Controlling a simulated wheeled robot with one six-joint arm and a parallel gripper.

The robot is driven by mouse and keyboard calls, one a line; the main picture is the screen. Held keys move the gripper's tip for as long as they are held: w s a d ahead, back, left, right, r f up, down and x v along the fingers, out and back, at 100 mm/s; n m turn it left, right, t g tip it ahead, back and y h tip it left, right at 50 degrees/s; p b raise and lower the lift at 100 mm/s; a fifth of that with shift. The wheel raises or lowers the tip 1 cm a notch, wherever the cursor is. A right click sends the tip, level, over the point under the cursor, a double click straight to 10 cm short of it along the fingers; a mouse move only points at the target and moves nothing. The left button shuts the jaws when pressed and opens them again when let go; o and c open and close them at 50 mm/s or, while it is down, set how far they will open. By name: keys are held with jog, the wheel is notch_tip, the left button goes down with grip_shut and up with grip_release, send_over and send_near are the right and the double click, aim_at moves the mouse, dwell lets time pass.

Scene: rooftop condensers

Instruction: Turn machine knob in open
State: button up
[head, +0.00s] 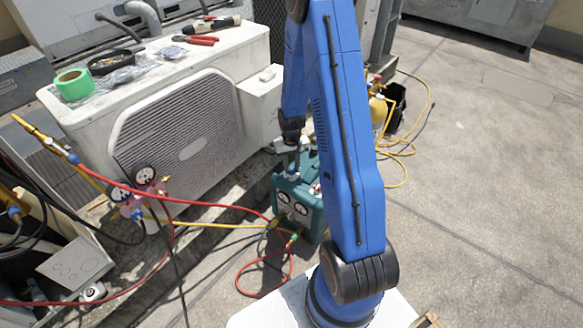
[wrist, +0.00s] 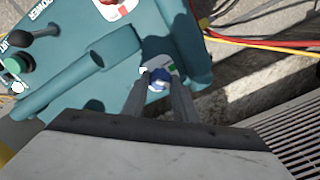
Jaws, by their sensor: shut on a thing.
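The teal machine (head: 286,190) stands on the ground beside the white condenser, with two round gauges on its front. It also shows in the wrist view (wrist: 75,60), with its handle and a red-and-white power switch (wrist: 120,8). A small blue knob (wrist: 157,82) sits on a pale plate with a green mark on the machine's top. My gripper (wrist: 158,84) points down at the machine, with one finger on each side of the blue knob, shut on it. In the head view my gripper (head: 290,148) is at the machine's top, and the arm hides part of the machine.
A white condenser (head: 180,140) stands left of the machine, with green tape (head: 73,84) and tools on top. Red and yellow hoses run to the machine's front from pressure gauges (head: 132,190). A yellow cylinder (head: 378,112) stands behind. The paving at right is clear.

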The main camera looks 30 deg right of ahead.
aim_at(292, 169)
jog(key=n, duration=0.5)
jog(key=shift+n, duration=2.4)
jog(key=o, duration=1)
jog(key=shift+o, duration=0.2)
jog(key=shift+r, duration=0.15)
notch_tip(292, 169, up, 17)
jog(key=shift+r, duration=0.15)
